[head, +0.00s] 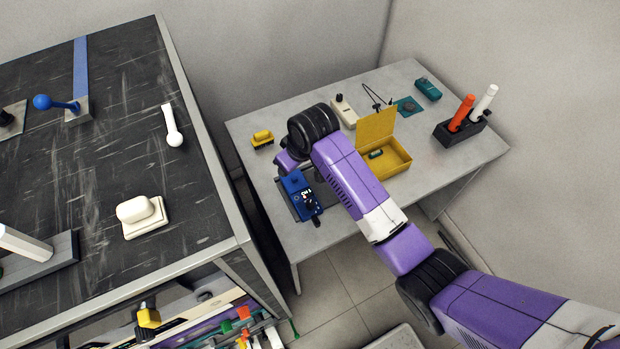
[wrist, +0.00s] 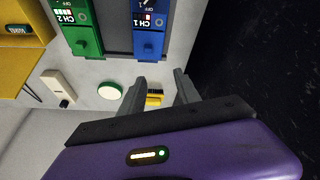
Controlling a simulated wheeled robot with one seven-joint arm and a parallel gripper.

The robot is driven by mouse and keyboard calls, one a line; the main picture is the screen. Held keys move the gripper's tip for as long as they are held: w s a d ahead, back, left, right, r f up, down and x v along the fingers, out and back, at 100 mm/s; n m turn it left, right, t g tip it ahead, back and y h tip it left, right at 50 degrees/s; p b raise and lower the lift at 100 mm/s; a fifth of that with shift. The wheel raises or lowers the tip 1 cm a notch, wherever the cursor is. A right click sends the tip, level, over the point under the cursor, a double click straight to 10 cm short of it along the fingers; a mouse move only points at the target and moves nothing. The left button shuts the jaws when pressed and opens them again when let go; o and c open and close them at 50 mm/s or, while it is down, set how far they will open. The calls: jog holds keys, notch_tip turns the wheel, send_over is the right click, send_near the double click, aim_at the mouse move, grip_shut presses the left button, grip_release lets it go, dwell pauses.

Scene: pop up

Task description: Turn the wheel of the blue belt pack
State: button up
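The blue belt pack (head: 299,191) lies on a dark tray at the front left of the grey table. In the wrist view, the blue belt pack (wrist: 150,44) is at the top, marked CH 1 and OFF, with a green belt pack (wrist: 87,38) marked CH 2 to its left. I cannot make out the wheel clearly. My gripper (wrist: 159,76) is open and empty, its fingertips just below the blue pack's near end in the picture, apart from it as far as I can tell. In the head view my arm hides the fingers and the green pack.
A yellow open box (head: 397,157) stands right of my arm. A small yellow item (head: 262,138) lies at the table's left edge. A black holder (head: 462,131) with orange and white sticks stands at the right. The dark-topped bench (head: 205,205) rises close on the left.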

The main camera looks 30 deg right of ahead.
aim_at(310, 203)
jog(key=s+g, duration=0.1)
jog(key=s, duration=0.1)
jog(key=s+d+f+g, duration=0.1)
jog(key=s+g, duration=0.1)
jog(key=s+d+f+g, duration=0.1)
jog(key=s, duration=0.2)
jog(key=shift+f+n+g+h, duration=0.1)
jog(key=shift+n+g+h, duration=0.2)
jog(key=shift+h, duration=0.1)
jog(key=shift+s+d+f, duration=0.1)
jog(key=shift+f, duration=0.1)
notch_tip(310, 203, down, 9)
jog(key=b, duration=0.7)
jog(key=shift+r+p, duration=0.3)
jog(key=shift+c, duration=1.3)
jog(key=c, duration=0.5)
jog(key=n, duration=0.3)
jog(key=shift+n, duration=0.3)
jog(key=n, duration=0.4)
jog(key=o, duration=1)
